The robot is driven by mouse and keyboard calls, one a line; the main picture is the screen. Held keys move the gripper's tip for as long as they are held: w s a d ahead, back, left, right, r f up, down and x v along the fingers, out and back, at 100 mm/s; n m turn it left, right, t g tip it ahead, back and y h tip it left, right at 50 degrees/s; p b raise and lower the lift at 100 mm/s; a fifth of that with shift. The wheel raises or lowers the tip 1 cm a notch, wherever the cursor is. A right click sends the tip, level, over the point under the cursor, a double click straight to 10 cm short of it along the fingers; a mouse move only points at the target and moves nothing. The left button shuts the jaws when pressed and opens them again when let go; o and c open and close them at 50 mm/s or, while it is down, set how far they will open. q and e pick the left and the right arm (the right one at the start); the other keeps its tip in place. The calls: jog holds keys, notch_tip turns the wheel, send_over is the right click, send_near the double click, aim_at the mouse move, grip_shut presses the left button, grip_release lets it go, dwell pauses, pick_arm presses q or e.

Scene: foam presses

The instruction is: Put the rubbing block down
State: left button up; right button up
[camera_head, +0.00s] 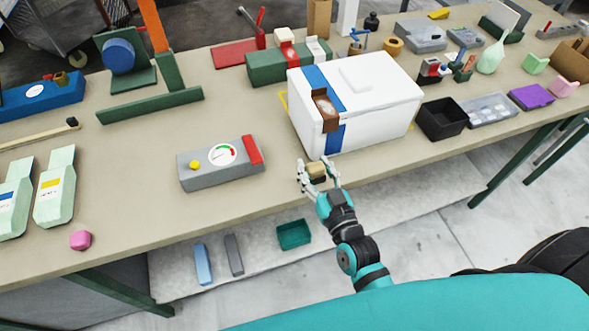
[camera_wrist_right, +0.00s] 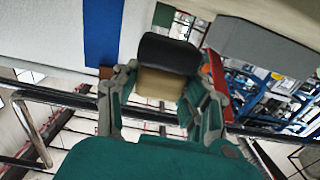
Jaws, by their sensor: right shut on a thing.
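The rubbing block (camera_head: 316,170) is a small tan and dark piece between the fingers of my right gripper (camera_head: 320,168). In the right wrist view the block (camera_wrist_right: 163,82) has a black upper part and a tan lower part, with a finger on each side. My right gripper (camera_wrist_right: 160,95) is shut on it, near the front edge of the workbench (camera_head: 285,195), in front of the white box. Whether the block touches the bench cannot be told. My left gripper is not in view.
A large white box (camera_head: 385,100) with a blue stripe stands just behind my right gripper. A grey gauge unit (camera_head: 222,176) lies to the left. A black open bin (camera_head: 441,118) is to the right. Bare bench lies between the gauge unit and the white box.

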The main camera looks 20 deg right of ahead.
jog(key=w+a, duration=0.1)
jog(key=w+a+b, duration=0.1)
jog(key=w, duration=0.2)
jog(key=shift+w+a+f+b, duration=0.25)
jog(key=shift+w+a+b, duration=0.05)
jog(key=shift+w+a, duration=0.1)
jog(key=shift+w+a+f, duration=0.1)
jog(key=shift+w+f, duration=0.05)
jog(key=shift+w, duration=0.2)
notch_tip(320, 180, down, 3)
jog(key=b, duration=0.4)
jog(key=shift+s+f, duration=0.1)
jog(key=shift+f, duration=0.1)
jog(key=shift+r, duration=0.1)
jog(key=o, duration=1.2)
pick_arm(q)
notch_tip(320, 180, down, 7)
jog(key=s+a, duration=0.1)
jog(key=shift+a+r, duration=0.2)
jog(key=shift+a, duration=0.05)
